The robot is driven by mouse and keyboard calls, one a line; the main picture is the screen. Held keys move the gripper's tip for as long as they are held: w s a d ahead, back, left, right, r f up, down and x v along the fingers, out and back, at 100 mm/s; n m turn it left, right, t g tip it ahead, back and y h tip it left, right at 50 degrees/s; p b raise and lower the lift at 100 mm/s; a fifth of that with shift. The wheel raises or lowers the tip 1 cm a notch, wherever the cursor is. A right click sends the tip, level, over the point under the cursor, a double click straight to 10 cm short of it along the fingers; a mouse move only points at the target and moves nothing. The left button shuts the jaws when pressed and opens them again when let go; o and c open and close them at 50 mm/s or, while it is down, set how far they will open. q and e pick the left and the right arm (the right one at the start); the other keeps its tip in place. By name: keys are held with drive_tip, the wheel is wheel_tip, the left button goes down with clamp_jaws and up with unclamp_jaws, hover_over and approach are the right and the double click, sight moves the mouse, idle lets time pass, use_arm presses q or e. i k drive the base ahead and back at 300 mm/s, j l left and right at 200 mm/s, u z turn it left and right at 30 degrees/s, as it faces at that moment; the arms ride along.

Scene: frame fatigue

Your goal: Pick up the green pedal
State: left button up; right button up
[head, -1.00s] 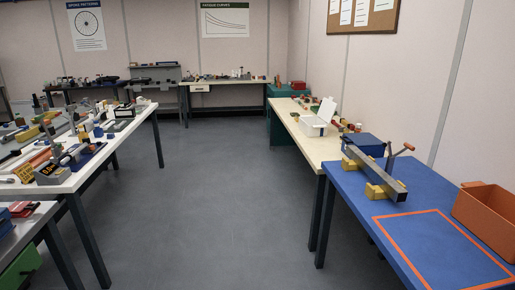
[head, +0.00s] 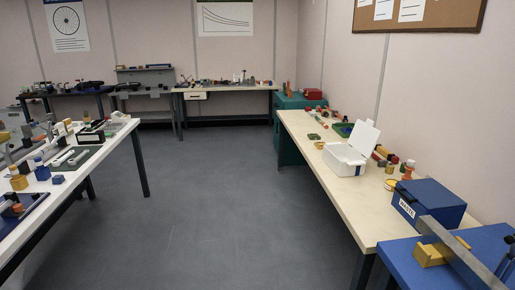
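I cannot pick out a green pedal for sure in the head view. A small green item (head: 342,129) lies on the cream bench (head: 312,160) at right, behind the open white box; it is too small to tell what it is. A dark item with green and white parts (head: 92,133) stands on the white table (head: 128,128) at left, also unclear. Neither of my grippers is in view.
A white box (head: 345,160) with its lid up and a blue bin (head: 428,203) stand on the right. A blue table (head: 405,266) holds a grey bar. Back benches (head: 225,87) carry many small parts. The grey floor (head: 215,200) between the tables is clear.

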sight(311, 136)
drive_tip(key=i, duration=2.15)
